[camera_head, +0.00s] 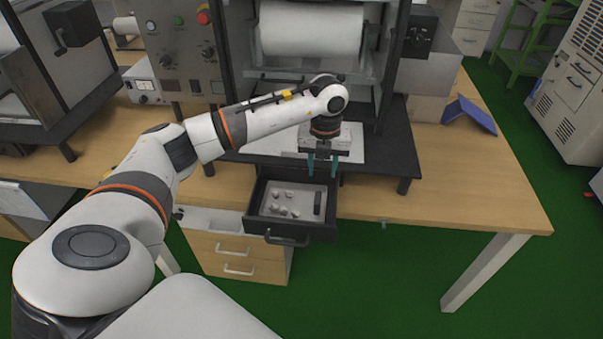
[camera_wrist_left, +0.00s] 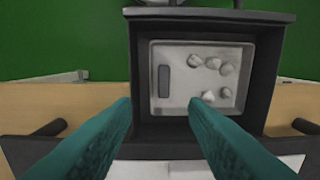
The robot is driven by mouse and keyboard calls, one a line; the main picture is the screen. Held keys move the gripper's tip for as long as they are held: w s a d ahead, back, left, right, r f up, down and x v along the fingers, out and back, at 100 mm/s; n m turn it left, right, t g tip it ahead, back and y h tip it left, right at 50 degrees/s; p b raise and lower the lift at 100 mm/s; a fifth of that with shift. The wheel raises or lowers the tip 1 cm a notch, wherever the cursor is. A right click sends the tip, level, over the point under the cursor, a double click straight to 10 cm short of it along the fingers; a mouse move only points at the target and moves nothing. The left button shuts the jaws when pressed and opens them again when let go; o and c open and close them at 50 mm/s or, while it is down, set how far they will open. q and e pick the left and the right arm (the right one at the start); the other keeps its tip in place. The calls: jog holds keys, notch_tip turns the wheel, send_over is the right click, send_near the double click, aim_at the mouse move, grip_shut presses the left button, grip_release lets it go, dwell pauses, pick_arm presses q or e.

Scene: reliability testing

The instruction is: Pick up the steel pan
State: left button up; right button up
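The steel pan (camera_head: 270,207) is a shallow grey tray lying in an open dark drawer (camera_head: 318,233) that sticks out over the table's front edge. Several pale lumps and a dark oblong piece lie in the pan. In the left wrist view the pan (camera_wrist_left: 178,104) shows ahead of the fingers, with the dark piece on its left side. My left gripper (camera_head: 323,166) is open and empty, its teal fingers (camera_wrist_left: 163,110) pointing down above and behind the drawer. The fingers are apart from the pan. My right gripper is not in view.
A black-framed machine with a white roller (camera_head: 310,30) stands behind the drawer. A control box with knobs (camera_head: 180,40) is to its left. The wooden table (camera_head: 470,180) is clear at the right, except a blue object (camera_head: 470,113). Drawers (camera_head: 240,255) stand below.

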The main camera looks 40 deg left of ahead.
pick_arm(q)
jog(key=p, duration=0.1)
send_over(320, 198)
jog(key=f, duration=0.6)
jog(key=shift+w, duration=0.25)
jog(key=f+p, duration=0.1)
jog(key=f, duration=0.3)
jog(key=shift+s+f, duration=0.15)
jog(key=shift+s, duration=0.05)
jog(key=shift+f, duration=0.55)
jog(key=c, duration=0.8)
jog(key=shift+c, duration=0.3)
jog(key=shift+r, duration=0.1)
